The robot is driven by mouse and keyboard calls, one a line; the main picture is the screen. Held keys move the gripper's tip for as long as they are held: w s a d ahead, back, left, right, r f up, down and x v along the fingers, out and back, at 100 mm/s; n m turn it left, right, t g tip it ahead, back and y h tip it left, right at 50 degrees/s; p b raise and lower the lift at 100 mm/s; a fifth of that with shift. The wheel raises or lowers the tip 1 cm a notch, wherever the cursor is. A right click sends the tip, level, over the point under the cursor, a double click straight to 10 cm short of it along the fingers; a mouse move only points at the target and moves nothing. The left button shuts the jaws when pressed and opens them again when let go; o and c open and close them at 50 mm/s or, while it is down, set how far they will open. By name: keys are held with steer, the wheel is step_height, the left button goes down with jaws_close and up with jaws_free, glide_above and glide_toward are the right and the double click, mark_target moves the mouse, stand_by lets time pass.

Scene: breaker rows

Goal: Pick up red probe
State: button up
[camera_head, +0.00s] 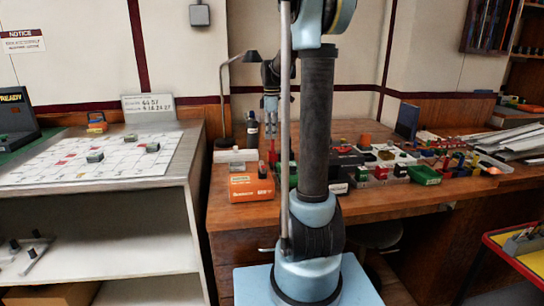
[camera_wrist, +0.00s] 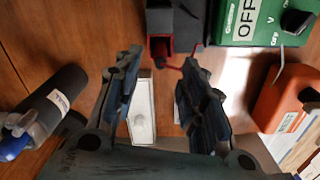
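My gripper (camera_wrist: 160,64) is open and points down over the wooden desk, with nothing held between its fingers. In the head view my gripper (camera_head: 270,104) hangs above the left part of the desk. A slim red upright item (camera_head: 272,154) stands below it, partly behind my arm; I cannot tell if it is the red probe. In the wrist view a black holder with red edges (camera_wrist: 160,47) lies just beyond the fingertips, and a thin red line runs from it toward the right finger. No clear red probe shows there.
A pale block (camera_wrist: 141,108) lies below and between the fingers. A dark bottle (camera_wrist: 50,105) is at left, a green OFF box (camera_wrist: 258,22) at upper right, an orange box (camera_wrist: 285,98) at right. The orange box also shows in the head view (camera_head: 250,187). Bare wood shows at upper left.

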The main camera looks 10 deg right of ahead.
mark_target(273, 142)
steer(key=shift+d+f, duration=0.15)
steer(key=shift+f, duration=1.25)
steer(key=shift+d+f, duration=0.1)
steer(key=shift+f, duration=1.25)
steer(key=shift+c, duration=0.6)
jaws_close()
